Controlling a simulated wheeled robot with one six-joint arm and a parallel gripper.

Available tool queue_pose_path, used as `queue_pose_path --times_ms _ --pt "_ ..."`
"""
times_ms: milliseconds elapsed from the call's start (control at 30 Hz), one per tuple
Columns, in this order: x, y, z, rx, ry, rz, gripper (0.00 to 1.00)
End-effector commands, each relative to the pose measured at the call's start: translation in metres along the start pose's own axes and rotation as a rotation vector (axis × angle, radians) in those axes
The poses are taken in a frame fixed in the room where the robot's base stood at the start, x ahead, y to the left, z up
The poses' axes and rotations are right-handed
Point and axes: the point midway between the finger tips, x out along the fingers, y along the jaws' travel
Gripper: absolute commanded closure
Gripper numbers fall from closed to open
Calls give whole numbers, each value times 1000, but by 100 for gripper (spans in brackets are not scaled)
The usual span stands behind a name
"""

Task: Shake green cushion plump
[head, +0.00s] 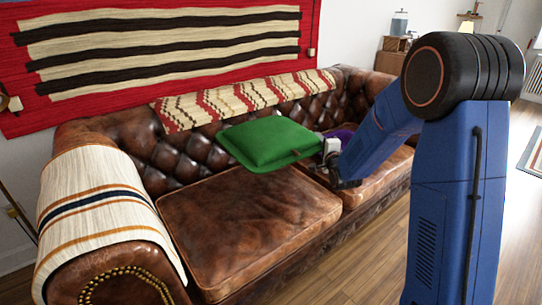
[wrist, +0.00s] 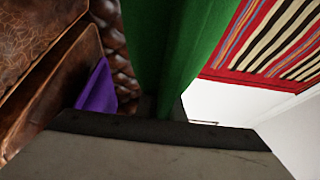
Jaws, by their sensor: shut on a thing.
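The green cushion (head: 268,141) is in the air above the seat of the brown leather sofa (head: 245,215), lying roughly flat with a slight tilt. My gripper (head: 322,153) is shut on its right edge. In the wrist view the green cushion (wrist: 180,50) runs up from the jaws (wrist: 165,108) and fills the middle. The fingertips are mostly hidden there by the cushion and the dark gripper body.
A purple cushion (wrist: 97,90) rests on the sofa; in the head view it (head: 341,133) is partly hidden behind my gripper. A striped throw (head: 245,97) lies over the backrest, another (head: 95,215) over the left armrest. A striped hanging (head: 165,50) covers the wall. The left seat is clear.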

Motion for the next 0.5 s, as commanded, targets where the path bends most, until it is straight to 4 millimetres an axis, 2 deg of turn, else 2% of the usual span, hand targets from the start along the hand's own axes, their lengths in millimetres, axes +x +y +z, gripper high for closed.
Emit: queue_pose_path --times_ms 67,333,500 --pt "0 1 0 1 0 0 100" --pt "0 50 0 2 1 3 100" --pt "0 67 0 2 1 0 100"
